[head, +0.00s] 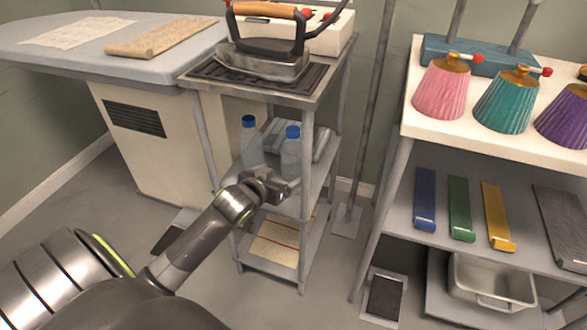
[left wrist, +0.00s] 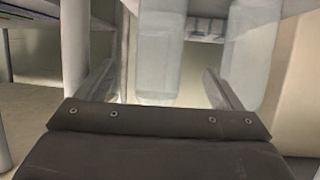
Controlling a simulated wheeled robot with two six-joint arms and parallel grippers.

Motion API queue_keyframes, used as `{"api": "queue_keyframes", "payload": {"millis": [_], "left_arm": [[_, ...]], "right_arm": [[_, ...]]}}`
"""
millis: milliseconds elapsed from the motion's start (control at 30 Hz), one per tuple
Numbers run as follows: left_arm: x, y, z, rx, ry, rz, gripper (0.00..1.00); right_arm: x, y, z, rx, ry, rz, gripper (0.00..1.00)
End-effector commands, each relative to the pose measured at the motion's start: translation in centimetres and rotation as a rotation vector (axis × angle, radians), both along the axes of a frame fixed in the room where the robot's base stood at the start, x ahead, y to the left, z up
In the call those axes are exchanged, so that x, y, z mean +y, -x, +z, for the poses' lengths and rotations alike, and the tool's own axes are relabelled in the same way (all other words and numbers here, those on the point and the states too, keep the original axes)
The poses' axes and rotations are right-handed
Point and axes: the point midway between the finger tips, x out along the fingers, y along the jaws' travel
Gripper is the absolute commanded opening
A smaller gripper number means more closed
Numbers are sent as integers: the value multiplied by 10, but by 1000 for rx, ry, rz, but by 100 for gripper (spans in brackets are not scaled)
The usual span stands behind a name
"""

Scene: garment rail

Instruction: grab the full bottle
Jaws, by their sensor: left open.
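Two clear bottles with blue caps stand upright on the middle shelf of a cart, a left bottle (head: 250,147) and a right bottle (head: 290,155). I cannot tell from the frames which one is full. My left gripper (head: 280,187) is at the shelf's front, overlapping the lower part of the right bottle in the head view. In the left wrist view its jaws (left wrist: 165,88) are open and empty. One pale bottle (left wrist: 158,50) shows between the fingers, the other (left wrist: 252,50) beyond the right finger. My right gripper is not in view.
The grey cart (head: 310,205) has upright posts, and one pale post (left wrist: 76,45) stands close left in the left wrist view. An iron (head: 265,55) sits on the cart's top. A folded grey item (head: 320,140) lies behind the bottles. A shelf unit (head: 410,150) stands right.

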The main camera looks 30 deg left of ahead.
Motion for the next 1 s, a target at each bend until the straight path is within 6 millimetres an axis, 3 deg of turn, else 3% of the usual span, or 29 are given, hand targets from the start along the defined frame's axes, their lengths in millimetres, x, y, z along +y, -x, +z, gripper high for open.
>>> {"api": "queue_keyframes", "payload": {"millis": [100,367,700,1000], "left_arm": [[2,-18,-10,0,2,1,88],[4,-35,-15,-1,0,0,88],[8,-78,-34,-1,1,0,88],[9,-83,-35,0,0,0,88]], "right_arm": [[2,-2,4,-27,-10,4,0],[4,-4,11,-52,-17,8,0],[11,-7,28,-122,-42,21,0],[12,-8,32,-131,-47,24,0]]}}
